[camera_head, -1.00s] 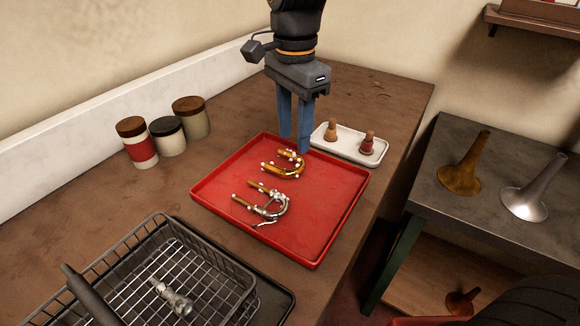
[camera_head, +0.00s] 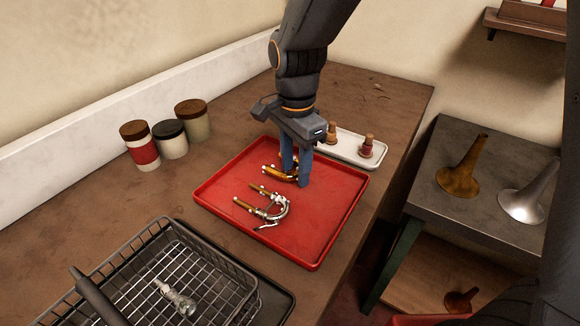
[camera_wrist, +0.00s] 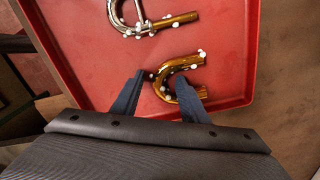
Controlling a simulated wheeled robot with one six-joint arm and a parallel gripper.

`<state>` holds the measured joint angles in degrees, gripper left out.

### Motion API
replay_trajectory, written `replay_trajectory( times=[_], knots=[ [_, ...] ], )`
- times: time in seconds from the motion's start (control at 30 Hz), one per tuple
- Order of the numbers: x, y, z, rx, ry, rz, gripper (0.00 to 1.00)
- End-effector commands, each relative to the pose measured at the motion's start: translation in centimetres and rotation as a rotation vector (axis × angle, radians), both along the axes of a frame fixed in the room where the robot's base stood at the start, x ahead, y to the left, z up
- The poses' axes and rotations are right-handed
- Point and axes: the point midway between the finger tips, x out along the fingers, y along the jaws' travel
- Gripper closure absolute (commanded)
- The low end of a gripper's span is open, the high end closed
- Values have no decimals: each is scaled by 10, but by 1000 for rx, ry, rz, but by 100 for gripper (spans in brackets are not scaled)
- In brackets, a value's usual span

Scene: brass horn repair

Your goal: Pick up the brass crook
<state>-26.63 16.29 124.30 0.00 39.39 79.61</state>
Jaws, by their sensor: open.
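The brass crook (camera_head: 277,173) is a golden U-shaped tube with small white beads, lying at the far part of the red tray (camera_head: 225,211). My gripper (camera_head: 297,177) is open and lowered over its curved end, and its blue fingers hide part of it. In the wrist view the crook (camera_wrist: 166,75) lies between the two fingertips of my gripper (camera_wrist: 162,84), one finger on each side of the tube. I cannot tell whether they touch it. A second crook, silver with brass ends (camera_head: 273,209), lies nearer in the same tray.
A wire basket (camera_head: 245,279) holding a silvery mouthpiece-like piece (camera_head: 178,299) stands at front left. A white dish (camera_head: 350,148) with two corked bottles is behind the tray. Several lidded jars (camera_head: 171,140) stand at the left. A side table (camera_head: 470,205) carries two horn bells.

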Motion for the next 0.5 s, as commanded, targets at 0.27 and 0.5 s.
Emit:
replay_trajectory(
  times=[0.27,0.5],
  knots=[
    [0,0,0,0,0,0,90],
    [0,0,0,0,0,0,100]
  ],
)
